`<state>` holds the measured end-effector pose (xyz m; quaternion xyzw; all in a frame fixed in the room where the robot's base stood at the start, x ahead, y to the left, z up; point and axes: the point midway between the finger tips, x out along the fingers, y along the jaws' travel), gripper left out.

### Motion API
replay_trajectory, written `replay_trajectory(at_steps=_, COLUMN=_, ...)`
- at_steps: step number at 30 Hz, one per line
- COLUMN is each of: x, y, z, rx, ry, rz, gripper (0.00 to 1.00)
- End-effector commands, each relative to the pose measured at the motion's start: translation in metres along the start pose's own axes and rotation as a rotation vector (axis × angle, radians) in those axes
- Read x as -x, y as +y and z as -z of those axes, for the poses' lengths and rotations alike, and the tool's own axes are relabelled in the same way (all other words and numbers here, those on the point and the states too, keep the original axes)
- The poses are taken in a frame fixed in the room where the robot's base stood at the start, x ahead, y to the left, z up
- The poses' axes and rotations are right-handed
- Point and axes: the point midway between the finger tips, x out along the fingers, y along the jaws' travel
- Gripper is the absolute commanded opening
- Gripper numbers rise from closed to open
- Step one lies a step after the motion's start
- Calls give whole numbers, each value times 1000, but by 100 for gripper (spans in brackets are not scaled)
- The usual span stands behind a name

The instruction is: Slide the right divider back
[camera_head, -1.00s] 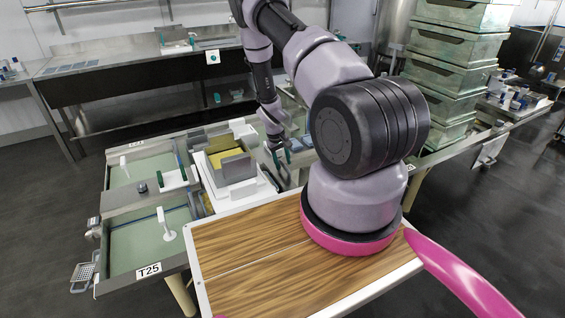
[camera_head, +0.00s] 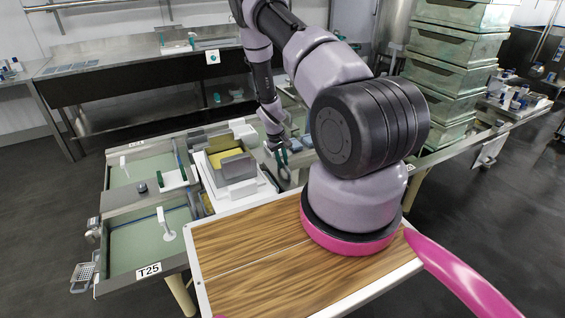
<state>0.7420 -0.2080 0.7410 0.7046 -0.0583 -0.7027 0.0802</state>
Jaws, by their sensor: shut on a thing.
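My gripper (camera_head: 283,156) hangs at the end of my arm, beyond the wooden board and just right of the white press box. It is small and partly dark in this view. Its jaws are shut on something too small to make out. The press box (camera_head: 210,178) holds a yellow mass (camera_head: 223,154) between grey upright plates. One grey plate (camera_head: 238,168) stands at the near right of the yellow mass. Another grey plate (camera_head: 222,141) stands behind it. I cannot tell for sure which plate is the right divider, or whether my gripper touches it.
The wooden-topped board (camera_head: 240,258) lies in front, largely clear. Green-bottomed trays (camera_head: 140,245) with white tools lie at the left. Stacked green crates (camera_head: 455,75) stand at the right. A steel counter (camera_head: 120,60) runs along the back.

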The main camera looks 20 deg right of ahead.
Motion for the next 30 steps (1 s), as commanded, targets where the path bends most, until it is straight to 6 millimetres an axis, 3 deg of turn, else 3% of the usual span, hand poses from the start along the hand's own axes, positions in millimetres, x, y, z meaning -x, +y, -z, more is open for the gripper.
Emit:
replay_trajectory(at_steps=25, x=0, y=0, z=0, rx=-1, ry=0, rz=0, gripper=0)
replay_trajectory(at_steps=30, x=-2, y=11, z=0, rx=-4, ry=1, rz=-1, gripper=0)
